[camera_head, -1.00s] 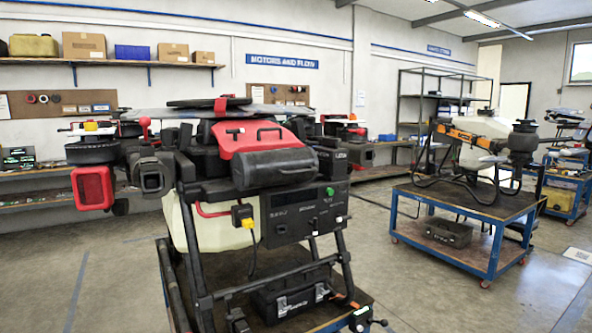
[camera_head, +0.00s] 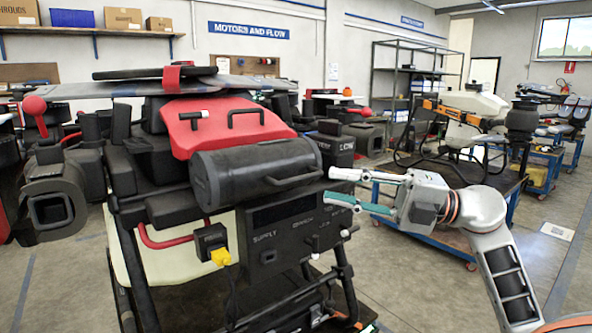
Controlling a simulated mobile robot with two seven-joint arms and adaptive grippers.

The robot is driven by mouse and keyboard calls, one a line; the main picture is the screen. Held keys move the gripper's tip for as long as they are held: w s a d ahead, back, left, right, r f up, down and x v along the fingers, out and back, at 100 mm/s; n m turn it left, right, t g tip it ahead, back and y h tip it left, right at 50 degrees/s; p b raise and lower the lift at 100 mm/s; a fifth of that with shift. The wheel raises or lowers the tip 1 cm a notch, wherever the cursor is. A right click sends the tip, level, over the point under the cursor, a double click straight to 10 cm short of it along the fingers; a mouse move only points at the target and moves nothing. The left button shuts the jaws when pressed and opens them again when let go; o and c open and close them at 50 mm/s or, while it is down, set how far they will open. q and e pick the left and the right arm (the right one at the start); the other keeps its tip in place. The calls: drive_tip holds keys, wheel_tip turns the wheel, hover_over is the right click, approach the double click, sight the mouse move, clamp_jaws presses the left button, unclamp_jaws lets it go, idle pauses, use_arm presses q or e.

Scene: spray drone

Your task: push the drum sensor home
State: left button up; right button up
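The drum sensor (camera_head: 255,172) appears to be the dark horizontal cylinder with a handle on the front of the drone (camera_head: 150,170). It lies below the red cover (camera_head: 225,122) and above the black panel box (camera_head: 290,232). Whether it is fully seated cannot be told. My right gripper (camera_head: 336,186) is right of the drum sensor's right end. Its two fingers point left and are apart, with nothing between them. The fingertips look close to the drone, but any contact cannot be told. My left gripper is not in view.
A yellow plug (camera_head: 220,257) with a cable hangs below the drum sensor. A black boxy arm end (camera_head: 52,207) sticks out at the left. A blue cart (camera_head: 460,240) with another drone (camera_head: 470,118) stands behind my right arm. Open floor lies at right.

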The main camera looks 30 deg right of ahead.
sight(307, 179)
drive_tip(key=shift+w+a+r, duration=0.15)
drive_tip(key=shift+w+r, duration=0.05)
drive_tip(key=shift+r, duration=0.1)
drive_tip(key=p+x, duration=0.2)
drive_tip(key=x, duration=0.3)
drive_tip(key=shift+w+a, duration=0.15)
drive_tip(key=shift+a, duration=0.25)
drive_tip(key=shift+w+a, duration=0.3)
drive_tip(key=shift+a, duration=0.05)
drive_tip(key=shift+w, duration=0.1)
clamp_jaws()
